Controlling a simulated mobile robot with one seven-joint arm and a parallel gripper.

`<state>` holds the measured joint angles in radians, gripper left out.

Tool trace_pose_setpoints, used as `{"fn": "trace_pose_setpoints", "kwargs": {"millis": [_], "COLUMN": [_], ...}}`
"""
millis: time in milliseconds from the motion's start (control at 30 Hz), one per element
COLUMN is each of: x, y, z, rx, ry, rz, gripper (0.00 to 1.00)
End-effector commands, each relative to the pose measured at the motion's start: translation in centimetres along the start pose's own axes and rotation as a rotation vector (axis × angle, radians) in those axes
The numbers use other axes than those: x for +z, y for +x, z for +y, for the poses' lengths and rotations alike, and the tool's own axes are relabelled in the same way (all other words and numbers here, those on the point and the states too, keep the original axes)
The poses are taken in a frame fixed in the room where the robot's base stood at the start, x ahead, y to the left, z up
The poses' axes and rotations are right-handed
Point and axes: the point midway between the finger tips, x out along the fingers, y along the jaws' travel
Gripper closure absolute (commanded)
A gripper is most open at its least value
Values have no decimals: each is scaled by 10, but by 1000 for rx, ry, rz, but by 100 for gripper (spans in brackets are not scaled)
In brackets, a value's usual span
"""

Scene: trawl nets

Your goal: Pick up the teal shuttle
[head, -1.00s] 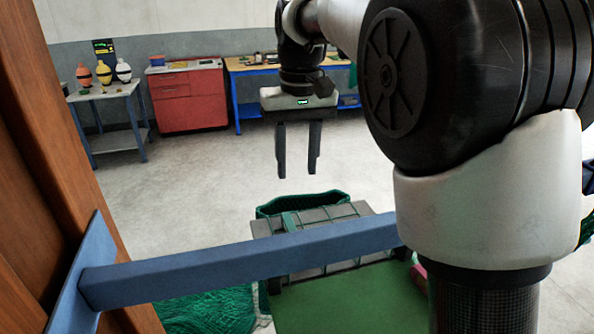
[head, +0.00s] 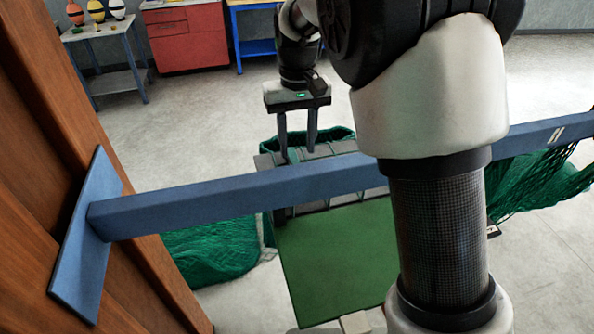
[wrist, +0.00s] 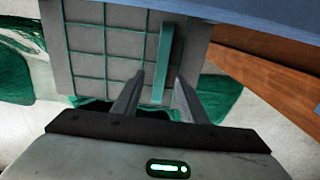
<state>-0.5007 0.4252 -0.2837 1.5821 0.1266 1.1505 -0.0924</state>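The teal shuttle (wrist: 164,55) is a long flat strip in the wrist view. It lies on a grey board (wrist: 98,48) crossed by green netting cords. My gripper (wrist: 159,74) is open, with one finger on each side of the shuttle's line in that view; I cannot tell how far above it the tips are. In the head view my gripper (head: 298,153) points down over the grey board (head: 340,148), behind the blue beam. There the shuttle is mostly hidden by the fingers and the beam.
A blue beam (head: 220,200) runs across in front of the board, fixed to a wooden post (head: 50,190). A green panel (head: 335,260) is below it. Green nets (head: 210,250) hang at both sides. Tables and a red cabinet (head: 188,38) stand far back.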

Motion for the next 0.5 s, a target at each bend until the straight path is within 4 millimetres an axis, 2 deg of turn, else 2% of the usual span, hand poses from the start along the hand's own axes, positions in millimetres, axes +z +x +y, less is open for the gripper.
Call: {"fn": "trace_pose_setpoints", "kwargs": {"millis": [300, 500], "x": [4, 4], "y": [44, 49], "z": [-2, -2], "rx": [0, -1], "ry": [0, 0], "rz": [-5, -1], "gripper": [61, 61]}}
